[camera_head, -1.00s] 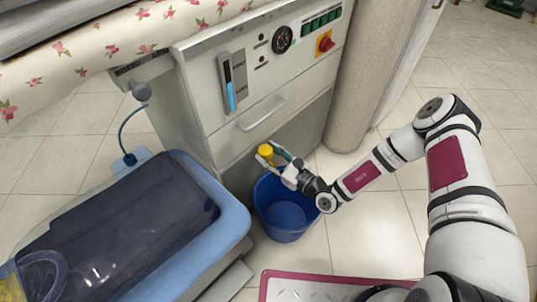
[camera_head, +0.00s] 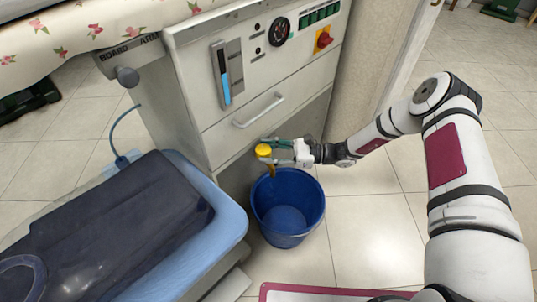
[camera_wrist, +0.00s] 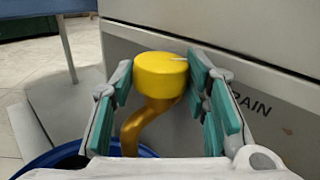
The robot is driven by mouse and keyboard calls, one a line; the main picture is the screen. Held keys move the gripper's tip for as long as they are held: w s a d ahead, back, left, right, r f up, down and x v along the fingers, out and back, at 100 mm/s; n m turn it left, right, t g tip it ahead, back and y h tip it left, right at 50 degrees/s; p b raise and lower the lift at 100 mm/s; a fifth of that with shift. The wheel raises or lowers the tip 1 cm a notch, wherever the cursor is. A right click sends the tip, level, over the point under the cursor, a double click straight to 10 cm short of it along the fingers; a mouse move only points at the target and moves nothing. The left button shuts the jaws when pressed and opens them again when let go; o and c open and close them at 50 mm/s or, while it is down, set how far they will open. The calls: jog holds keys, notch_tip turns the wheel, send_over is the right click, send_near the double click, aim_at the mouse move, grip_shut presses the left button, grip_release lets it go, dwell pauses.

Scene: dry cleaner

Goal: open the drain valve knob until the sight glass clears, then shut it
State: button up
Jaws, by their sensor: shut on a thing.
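The yellow drain valve knob (camera_head: 263,150) sits low on the machine's front, above a brass curved spout (camera_wrist: 145,122). My gripper (camera_head: 272,148) reaches it from the right. In the wrist view my gripper (camera_wrist: 160,70) has its green-padded fingers on both sides of the knob (camera_wrist: 160,76), shut on it. The sight glass (camera_head: 226,75) is a tall window on the front panel; blue fills its lower part and the upper part is grey. The spout's outlet is hidden in the wrist view.
A blue bucket (camera_head: 287,205) stands on the floor below the spout. A drawer handle (camera_head: 259,111) is above the knob. A padded blue board (camera_head: 105,230) is at left, and a red switch (camera_head: 323,40) at upper right.

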jog(key=shift+w, duration=0.15)
dwell(0.3)
jog(key=o, duration=1.1)
